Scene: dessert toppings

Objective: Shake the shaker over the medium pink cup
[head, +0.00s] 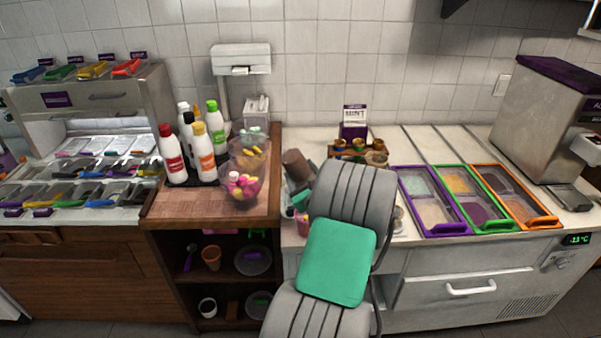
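My grey arm, with a green panel, stands in front of the counter and hides part of it. Grey parts at its left edge look like my gripper (296,188), mostly hidden behind the arm; its fingers cannot be made out. A tilted brown cylinder (295,164), perhaps the shaker, shows right above these grey parts. Whether it is held cannot be told. A small pink cup (302,226) is partly visible below, at the arm's left edge on the counter. Its size against other cups cannot be judged, and its contents are not clear.
Left of the arm are several sauce bottles (203,152) and a clear bowl of colourful pieces (243,185). Behind the arm stands a rack of small jars (358,151) with a sign. Purple, green and orange framed bins (437,229) lie to the right.

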